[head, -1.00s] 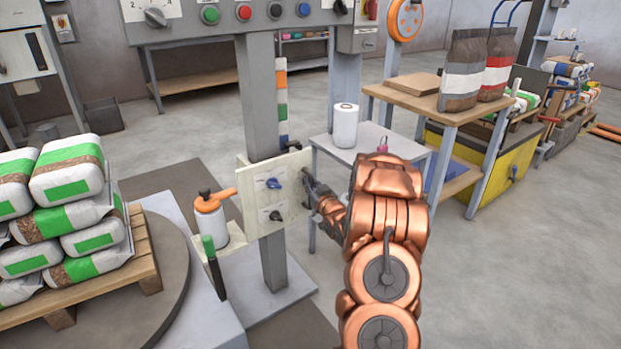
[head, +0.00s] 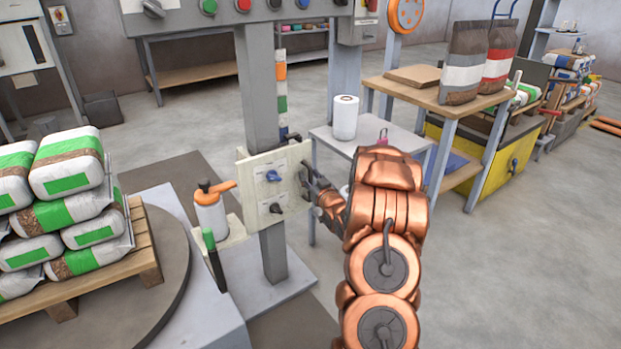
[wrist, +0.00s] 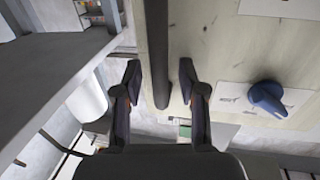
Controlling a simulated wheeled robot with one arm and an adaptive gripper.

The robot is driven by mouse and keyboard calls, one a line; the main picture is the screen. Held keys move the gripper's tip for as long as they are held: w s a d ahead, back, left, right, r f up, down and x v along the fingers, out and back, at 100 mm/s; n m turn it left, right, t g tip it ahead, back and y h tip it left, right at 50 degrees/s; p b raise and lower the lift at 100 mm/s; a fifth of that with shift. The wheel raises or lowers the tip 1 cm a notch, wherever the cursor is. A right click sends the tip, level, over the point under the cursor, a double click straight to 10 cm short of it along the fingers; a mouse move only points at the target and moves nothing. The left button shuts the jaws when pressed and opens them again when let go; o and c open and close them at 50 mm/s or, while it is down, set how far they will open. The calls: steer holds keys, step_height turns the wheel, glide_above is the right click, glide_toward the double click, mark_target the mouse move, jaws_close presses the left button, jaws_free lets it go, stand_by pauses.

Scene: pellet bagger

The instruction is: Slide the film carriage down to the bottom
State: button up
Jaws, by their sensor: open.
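The film carriage appears to be the pale panel (head: 262,205) on the grey column (head: 258,95). It carries a blue knob (head: 272,175) and a dark knob (head: 276,208). In the wrist view its pale face (wrist: 215,60) and blue knob (wrist: 268,98) show at the right. A dark upright bar (wrist: 158,50) runs along the panel near its edge. My gripper (head: 312,185) is at the panel's right edge. In the wrist view my gripper (wrist: 159,85) is open, with a finger on each side of the bar and visible gaps; contact is not visible.
An orange-topped bottle (head: 210,210) stands left of the panel. A pallet of bags (head: 65,190) sits farther left. A small grey table (head: 385,138) with a white roll (head: 344,117) stands close behind my arm.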

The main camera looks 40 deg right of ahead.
steer(key=v, duration=1.2)
steer(key=shift+w+r, duration=0.1)
stand_by(0.4)
steer(key=s+a+r+n+g+y+p, duration=0.1)
steer(key=s+a+r+g+p, duration=0.1)
steer(key=a+r+g+p, duration=0.45)
steer(key=s+a+r+n+g+p, duration=0.1)
steer(key=s+a+r+g+p, duration=0.15)
steer(key=a+r+p, duration=0.7)
steer(key=s+a+r+g+y+p, duration=0.2)
steer(key=s+a+r+g+p, duration=0.3)
steer(key=s+a+r+p, duration=0.4)
steer(key=s+a+r+n+g+y+p, duration=0.1)
steer(key=s+a+r+g+p, duration=0.4)
steer(key=s+r, duration=1.2)
steer(key=s+a+y+p, duration=0.1)
steer(key=s+a+p, duration=0.3)
steer(key=a, duration=0.3)
steer(key=shift+s+d, duration=0.1)
steer(key=shift+s, duration=0.05)
